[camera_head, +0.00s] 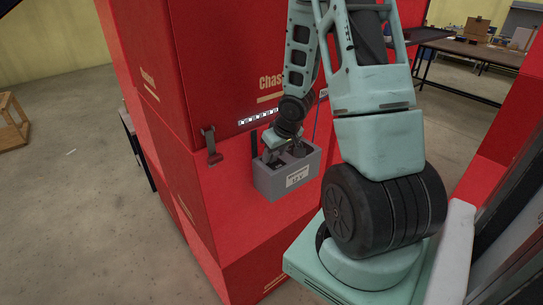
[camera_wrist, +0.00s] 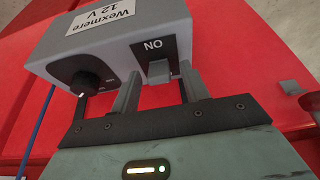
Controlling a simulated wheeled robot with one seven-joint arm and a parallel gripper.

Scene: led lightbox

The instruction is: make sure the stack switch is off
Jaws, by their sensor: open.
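A grey box (camera_head: 287,182) labelled "Wexmere 12 V" is fixed to the side of a red stack (camera_head: 195,205). In the wrist view the box (camera_wrist: 125,38) has a black round knob (camera_wrist: 84,82) with a white mark at left and a grey lever switch (camera_wrist: 158,70) on a black plate at right. The plate's letters read "NO" in this view; this could be "ON" upside down. My gripper (camera_wrist: 160,84) is open, its fingers to either side of the lever and close to it. Contact cannot be told. In the head view my gripper (camera_head: 287,150) is over the box top.
A dark latch (camera_head: 211,147) sits on the red stack left of the box, and a strip of white marks (camera_head: 258,117) runs above. A blue cable (camera_wrist: 37,130) hangs at left in the wrist view. A workbench (camera_head: 470,55) stands far right.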

